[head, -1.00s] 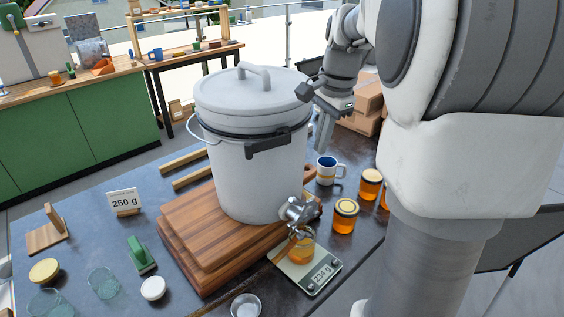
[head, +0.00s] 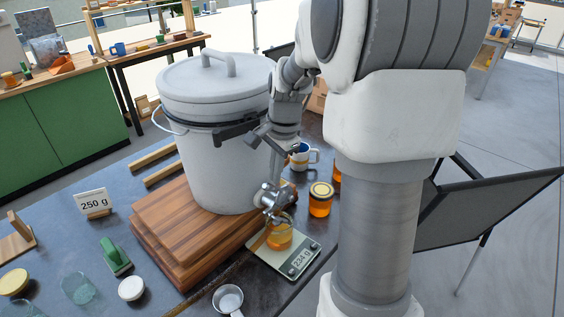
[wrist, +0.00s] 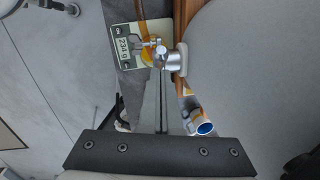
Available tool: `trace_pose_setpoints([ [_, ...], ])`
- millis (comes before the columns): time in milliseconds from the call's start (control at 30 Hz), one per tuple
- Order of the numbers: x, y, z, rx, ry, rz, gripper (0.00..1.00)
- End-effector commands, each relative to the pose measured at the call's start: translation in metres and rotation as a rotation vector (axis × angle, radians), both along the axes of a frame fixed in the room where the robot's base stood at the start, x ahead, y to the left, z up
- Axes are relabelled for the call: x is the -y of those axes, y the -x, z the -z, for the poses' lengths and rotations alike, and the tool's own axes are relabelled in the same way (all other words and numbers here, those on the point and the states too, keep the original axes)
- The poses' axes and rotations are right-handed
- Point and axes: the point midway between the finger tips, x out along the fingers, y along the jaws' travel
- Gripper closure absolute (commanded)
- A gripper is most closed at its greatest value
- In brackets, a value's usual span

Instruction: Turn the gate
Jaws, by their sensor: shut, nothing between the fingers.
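The metal gate (head: 270,197) juts from the lower front of the white honey bucket (head: 215,165). It also shows in the wrist view (wrist: 173,60). A jar with amber honey (head: 279,236) stands below the gate on a kitchen scale (head: 301,262), whose display reads 234 g. My gripper (head: 275,174) is shut and empty, pointing down just above the gate, beside the bucket wall. In the wrist view its thin fingers (wrist: 161,80) point toward the gate. I cannot tell whether they touch it or whether honey is flowing.
The bucket stands on stacked wooden boards (head: 150,222). A white-and-blue mug (head: 302,157) and lidded honey jars (head: 320,198) stand right of the gate. A sign (head: 93,203) reads 250 g.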

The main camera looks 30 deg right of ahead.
Motion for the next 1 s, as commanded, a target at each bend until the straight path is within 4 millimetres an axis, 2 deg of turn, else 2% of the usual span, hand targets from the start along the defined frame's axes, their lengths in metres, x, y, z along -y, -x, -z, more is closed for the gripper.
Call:
trace_pose_setpoints([
  [533,-0.004,0.001,0.004,0.007,0.017,-0.002,1.0],
  [1000,-0.027,0.009,0.023,0.068,0.18,-0.008,1.0],
])
